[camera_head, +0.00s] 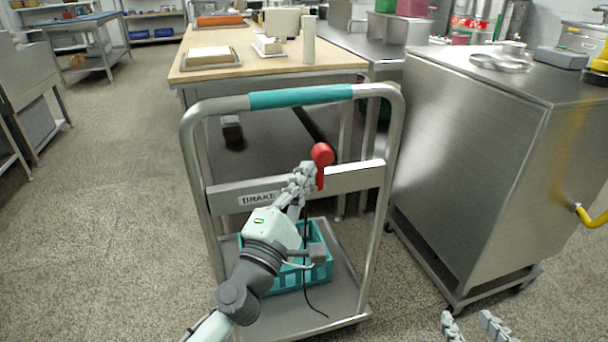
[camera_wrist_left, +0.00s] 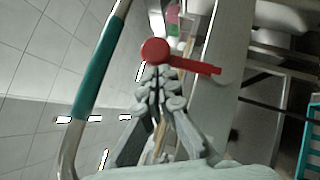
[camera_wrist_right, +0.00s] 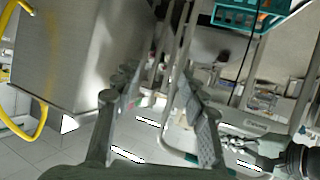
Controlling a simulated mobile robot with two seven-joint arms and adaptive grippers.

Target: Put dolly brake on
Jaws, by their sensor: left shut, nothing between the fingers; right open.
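The dolly (camera_head: 367,290) stands in front of me, with a teal grip (camera_head: 300,96) on its upright handle frame and a crossbar carrying a plate marked BRAKE (camera_head: 259,199). The red brake lever (camera_head: 321,156) has a round knob at the top and an arm pointing down across the crossbar. My left gripper (camera_head: 307,172) is shut and empty, its fingertips right beside the lever; in the left wrist view the tips (camera_wrist_left: 162,74) sit just below the red knob (camera_wrist_left: 155,51). I cannot tell if they touch. My right gripper (camera_head: 468,325) is open and empty at the lower right, away from the dolly.
A teal crate (camera_head: 318,272) sits on the dolly deck. A steel cabinet (camera_head: 470,150) with a yellow handle (camera_head: 590,217) stands close on the right. A wooden-topped table (camera_head: 335,61) is behind the dolly. The floor on the left is clear.

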